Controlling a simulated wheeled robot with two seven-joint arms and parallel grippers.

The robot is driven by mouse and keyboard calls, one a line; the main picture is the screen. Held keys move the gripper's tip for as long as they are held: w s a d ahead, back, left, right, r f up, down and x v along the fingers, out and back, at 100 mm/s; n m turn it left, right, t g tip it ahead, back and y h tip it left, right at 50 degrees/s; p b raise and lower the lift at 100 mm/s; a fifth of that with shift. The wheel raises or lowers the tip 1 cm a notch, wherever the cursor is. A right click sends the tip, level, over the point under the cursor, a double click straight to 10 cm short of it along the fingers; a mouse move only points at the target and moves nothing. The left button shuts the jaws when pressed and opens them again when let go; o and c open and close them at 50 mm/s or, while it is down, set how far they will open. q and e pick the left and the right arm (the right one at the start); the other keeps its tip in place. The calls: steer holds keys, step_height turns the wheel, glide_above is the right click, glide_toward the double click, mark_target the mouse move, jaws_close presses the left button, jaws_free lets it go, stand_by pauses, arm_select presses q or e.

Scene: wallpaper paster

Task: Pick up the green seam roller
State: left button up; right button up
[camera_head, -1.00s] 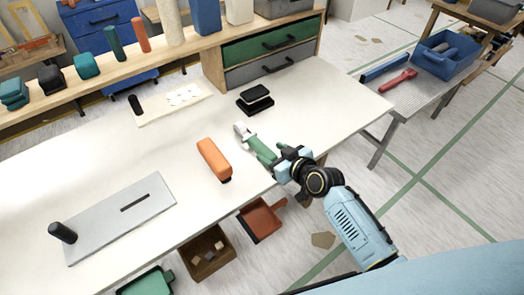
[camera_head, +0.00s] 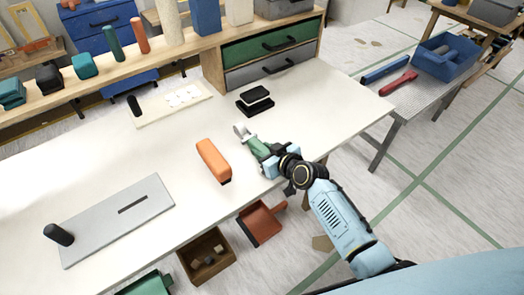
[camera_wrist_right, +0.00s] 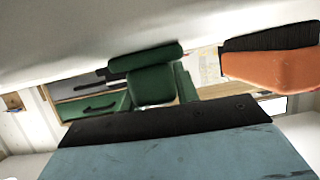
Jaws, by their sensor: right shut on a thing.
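The green seam roller (camera_head: 256,146) has a green handle and a pale roller head (camera_head: 242,131) at its far end. It is at the right part of the white table, near the front edge. My right gripper (camera_head: 266,156) is shut on its green handle. In the right wrist view the green handle (camera_wrist_right: 150,82) shows just beyond the dark edge of my gripper. I cannot tell for sure whether the roller touches the tabletop. My left gripper is not in view.
An orange-handled tool (camera_head: 213,160) lies left of the roller. A black block (camera_head: 254,101) sits behind it. A grey plate (camera_head: 118,218) with a black knob lies at the left of the white table (camera_head: 185,130). A raised shelf (camera_head: 70,93) runs along the back.

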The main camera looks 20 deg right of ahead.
mark_target(264, 149)
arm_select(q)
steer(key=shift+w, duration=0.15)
arm_select(e)
steer(key=shift+c, duration=0.3)
steer(key=shift+r, duration=0.1)
steer(key=shift+r, duration=0.35)
step_height(264, 149, up, 8)
steer(key=p, duration=0.3)
steer(key=shift+f, duration=0.1)
steer(key=shift+r, duration=0.6)
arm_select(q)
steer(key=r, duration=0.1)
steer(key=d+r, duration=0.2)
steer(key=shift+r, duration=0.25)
arm_select(e)
steer(key=shift+r, duration=0.1)
